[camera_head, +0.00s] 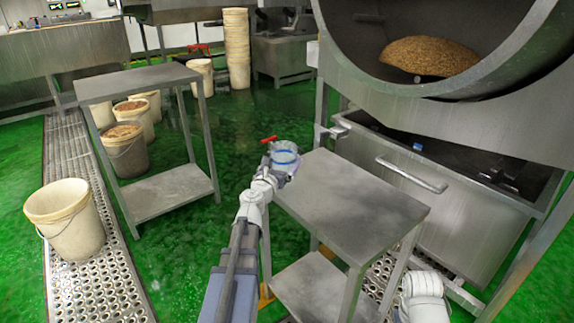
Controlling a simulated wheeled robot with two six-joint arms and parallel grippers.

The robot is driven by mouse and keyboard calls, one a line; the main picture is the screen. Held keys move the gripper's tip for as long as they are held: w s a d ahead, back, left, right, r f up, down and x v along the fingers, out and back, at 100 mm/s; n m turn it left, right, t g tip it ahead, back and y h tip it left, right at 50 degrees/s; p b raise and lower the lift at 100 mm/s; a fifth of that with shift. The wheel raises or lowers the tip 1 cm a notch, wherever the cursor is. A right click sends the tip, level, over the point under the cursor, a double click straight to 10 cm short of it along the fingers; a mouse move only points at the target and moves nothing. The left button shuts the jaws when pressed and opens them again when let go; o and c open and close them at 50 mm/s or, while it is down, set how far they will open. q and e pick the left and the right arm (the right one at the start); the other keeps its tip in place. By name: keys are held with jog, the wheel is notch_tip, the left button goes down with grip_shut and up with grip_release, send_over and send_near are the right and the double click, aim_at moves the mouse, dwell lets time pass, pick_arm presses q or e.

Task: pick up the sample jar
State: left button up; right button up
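A clear round jar with a blue rim (286,157), which looks like the sample jar, is at the far left corner of the near steel table (352,200). My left gripper (279,163) is at the jar and overlaps it in the picture. The fingers are small and partly hidden, so I cannot tell whether they are closed on the jar, or whether the jar rests on the table or is held above it. My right arm shows only as a white link at the bottom right; its gripper is out of view.
A large steel drum (335,45) with brown grain (428,56) stands above a dark bin (440,160) at right. Another steel table (140,82) stands at left. Buckets (70,218) stand along the floor grating. The near tabletop is otherwise bare.

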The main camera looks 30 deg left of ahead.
pick_arm(q)
jog(key=w, duration=0.2)
jog(key=shift+w+a, duration=0.15)
jog(key=shift+w, duration=0.15)
jog(key=shift+s, duration=0.1)
pick_arm(e)
jog(key=shift+w+d, duration=0.25)
jog(key=shift+w, duration=0.05)
pick_arm(q)
jog(key=shift+c, duration=0.2)
jog(key=c, duration=1.1)
jog(key=shift+r, duration=0.1)
pick_arm(e)
jog(key=shift+r, duration=0.1)
pick_arm(q)
notch_tip(320, 180, up, 10)
jog(key=p, duration=1)
pick_arm(e)
notch_tip(320, 180, up, 10)
